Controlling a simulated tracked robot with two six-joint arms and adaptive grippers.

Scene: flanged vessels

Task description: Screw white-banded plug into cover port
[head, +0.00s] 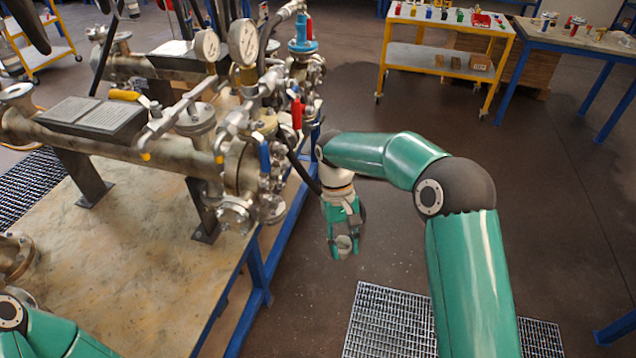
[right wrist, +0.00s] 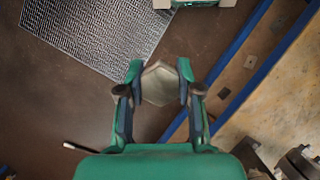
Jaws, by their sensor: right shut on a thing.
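My right gripper (head: 343,238) hangs pointing down over the open floor, to the right of the bench. It is shut on a grey metal plug (head: 344,243). In the right wrist view the gripper (right wrist: 158,75) holds the plug (right wrist: 160,84) between both fingers, with its hexagonal head showing. No white band can be made out on it. The flanged vessel (head: 175,152) lies on the bench to the left of the gripper, clearly apart from it. Valves and fittings crowd its near end, and I cannot tell the cover port among them. My left gripper is out of view.
Two pressure gauges (head: 243,43), a red-handled valve (head: 297,112) and a blue-handled valve (head: 264,157) stick out at the vessel's end. The bench (head: 130,285) has a blue frame. A yellow cart (head: 450,50) stands far back. Floor around the gripper is free, with a grating (head: 385,320) nearby.

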